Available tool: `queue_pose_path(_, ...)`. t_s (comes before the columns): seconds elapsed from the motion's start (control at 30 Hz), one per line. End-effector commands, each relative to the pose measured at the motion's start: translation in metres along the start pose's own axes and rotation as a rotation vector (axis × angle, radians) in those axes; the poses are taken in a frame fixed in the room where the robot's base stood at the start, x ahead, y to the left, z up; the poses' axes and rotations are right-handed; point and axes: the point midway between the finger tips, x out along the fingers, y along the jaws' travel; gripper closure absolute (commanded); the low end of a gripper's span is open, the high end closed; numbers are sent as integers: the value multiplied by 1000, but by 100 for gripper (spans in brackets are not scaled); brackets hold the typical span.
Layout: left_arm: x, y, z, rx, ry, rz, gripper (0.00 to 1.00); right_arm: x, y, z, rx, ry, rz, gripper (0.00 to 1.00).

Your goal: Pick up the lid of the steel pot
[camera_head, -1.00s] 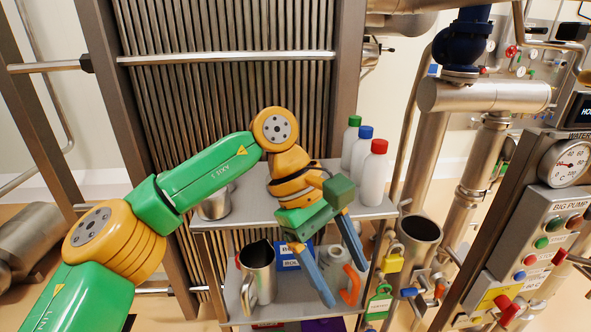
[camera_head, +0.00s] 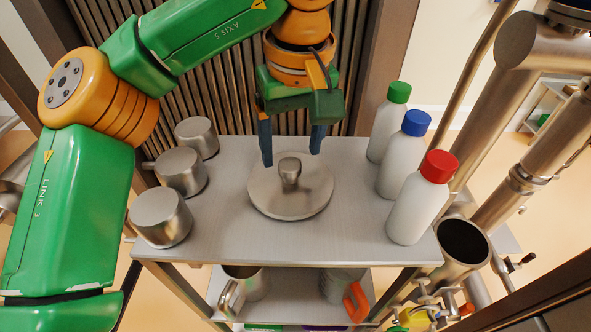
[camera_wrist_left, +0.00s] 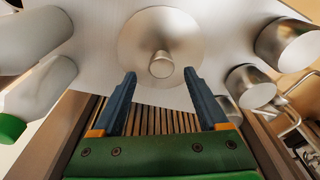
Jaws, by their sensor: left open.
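The round steel lid (camera_head: 291,196) lies on the top shelf, with a short knob (camera_head: 290,171) standing at its centre. In the left wrist view the lid (camera_wrist_left: 158,28) is at the top middle, its knob (camera_wrist_left: 162,65) just beyond the fingertips. Any pot body under the lid is hidden or cannot be told. My left gripper (camera_head: 291,152) is open and empty. Its two blue fingers point down at the lid's far side, spread to either side of the knob's line. In the left wrist view the fingertips (camera_wrist_left: 160,76) show clear space between them. My right gripper is not in view.
Several steel mugs (camera_head: 181,172) stand along the left side of the shelf (camera_head: 270,238). Bottles with green, blue and red (camera_head: 438,167) caps line the right side. A steel pitcher (camera_head: 243,283) and an orange-handled item (camera_head: 356,301) are on the lower shelf. The shelf's front is clear.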

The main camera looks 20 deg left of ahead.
Motion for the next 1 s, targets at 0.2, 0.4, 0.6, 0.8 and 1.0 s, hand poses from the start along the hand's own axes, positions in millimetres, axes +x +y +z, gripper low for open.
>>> queue_pose_path(0.2, 38, 0, -1, 0, -2, -1, 24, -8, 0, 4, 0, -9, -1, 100)
queue_pose_path(0.4, 43, 1, -1, -1, -2, 2, 24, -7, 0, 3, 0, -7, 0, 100)
queue_pose_path(0.6, 43, 1, -1, -1, -2, 2, 64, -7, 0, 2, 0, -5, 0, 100)
queue_pose_path(0.8, 43, 1, -1, -1, -2, 2, 100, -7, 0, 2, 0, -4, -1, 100)
queue_pose_path(1.0, 42, 1, -1, -1, -1, 3, 100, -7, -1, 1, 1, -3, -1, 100)
